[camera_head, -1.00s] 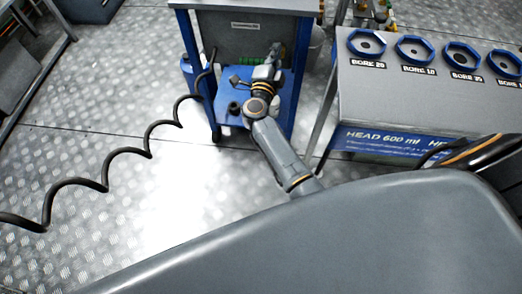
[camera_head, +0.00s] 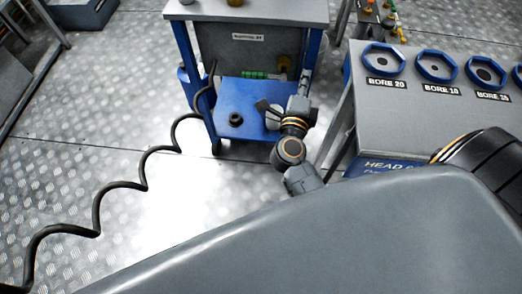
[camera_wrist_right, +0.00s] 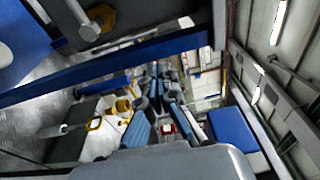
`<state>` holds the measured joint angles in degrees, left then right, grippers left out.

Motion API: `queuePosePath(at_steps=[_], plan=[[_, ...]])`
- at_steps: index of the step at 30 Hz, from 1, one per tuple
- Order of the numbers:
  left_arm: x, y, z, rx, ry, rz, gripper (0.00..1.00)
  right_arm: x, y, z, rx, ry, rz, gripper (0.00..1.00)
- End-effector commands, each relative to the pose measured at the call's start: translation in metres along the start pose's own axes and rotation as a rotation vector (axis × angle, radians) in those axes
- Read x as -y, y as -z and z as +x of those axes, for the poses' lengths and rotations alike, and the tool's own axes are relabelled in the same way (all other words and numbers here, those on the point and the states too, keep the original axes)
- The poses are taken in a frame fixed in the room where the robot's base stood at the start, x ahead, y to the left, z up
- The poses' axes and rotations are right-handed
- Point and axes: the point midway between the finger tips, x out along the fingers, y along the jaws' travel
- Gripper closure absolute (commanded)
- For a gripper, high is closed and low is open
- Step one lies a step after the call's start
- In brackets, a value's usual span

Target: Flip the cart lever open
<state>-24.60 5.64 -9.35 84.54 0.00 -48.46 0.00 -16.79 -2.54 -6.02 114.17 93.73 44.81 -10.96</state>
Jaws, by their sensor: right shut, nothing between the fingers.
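The cart (camera_head: 255,12) has a grey top, a blue frame and a blue lower shelf. A small yellow-brown part (camera_head: 283,62) shows on its grey panel near the right post; I cannot tell whether it is the lever. The wrist view shows a metal rod with a yellow-brown fitting (camera_wrist_right: 100,18) at upper left. My right gripper (camera_head: 304,80) is in front of the cart's right post, above the shelf's right edge. In the wrist view its fingers (camera_wrist_right: 163,76) are shut and empty. Contact with the cart cannot be told. My left gripper is not in view.
A grey bench (camera_head: 400,125) with several blue octagonal rings stands close on the right. A coiled black hose (camera_head: 98,205) runs from the cart across the metal floor. A dark round part (camera_head: 236,119) sits on the shelf. The floor at left is open.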

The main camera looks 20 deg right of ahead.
Motion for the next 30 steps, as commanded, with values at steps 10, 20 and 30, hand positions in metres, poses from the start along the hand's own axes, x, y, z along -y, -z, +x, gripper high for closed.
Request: queuePosePath(at_steps=[10, 20, 30], plan=[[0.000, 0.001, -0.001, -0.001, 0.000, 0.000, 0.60, -0.001, 0.001, -0.071, -0.002, -0.004, -0.002, 1.00], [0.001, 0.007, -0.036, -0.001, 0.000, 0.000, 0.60, -0.025, -0.048, -0.086, 0.209, 0.046, -0.291, 1.00], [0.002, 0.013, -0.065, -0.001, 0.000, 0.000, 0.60, -0.077, -0.085, -0.108, 0.451, 0.052, -0.584, 1.00]])
